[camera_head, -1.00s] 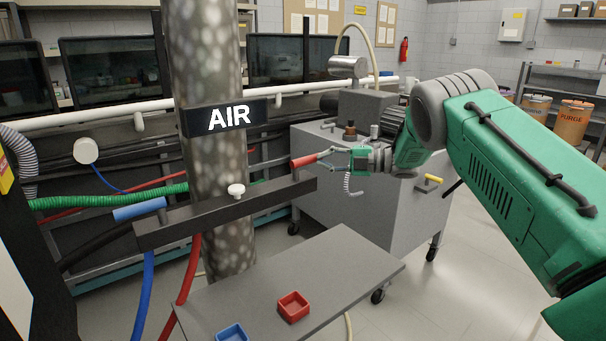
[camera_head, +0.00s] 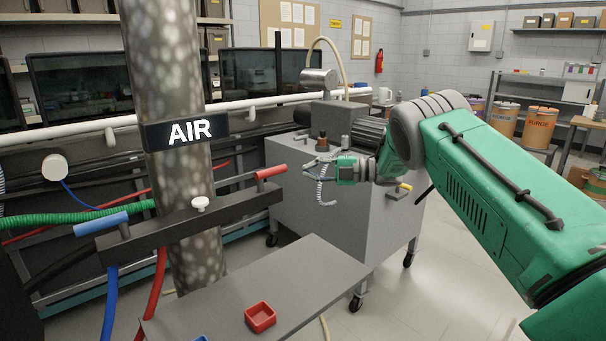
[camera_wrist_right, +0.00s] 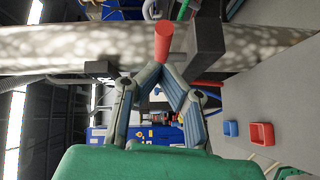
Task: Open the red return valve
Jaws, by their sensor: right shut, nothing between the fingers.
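The red valve handle (camera_head: 270,172) sits on a short stem near the right end of the dark manifold bar (camera_head: 190,222), lying roughly along the bar. My right gripper (camera_head: 308,163) is just to the right of the handle, shut and empty, with a small gap between them in the head view. In the right wrist view the red handle (camera_wrist_right: 163,40) points toward the meeting fingertips (camera_wrist_right: 162,68). Whether they touch it is hard to tell there. My left gripper is not in view.
A blue handle (camera_head: 100,224) is at the bar's left end, with a white knob (camera_head: 200,204) between. A grey table (camera_head: 300,285) below holds a red tray (camera_head: 260,317). A grey wheeled cabinet (camera_head: 345,220) stands behind the gripper.

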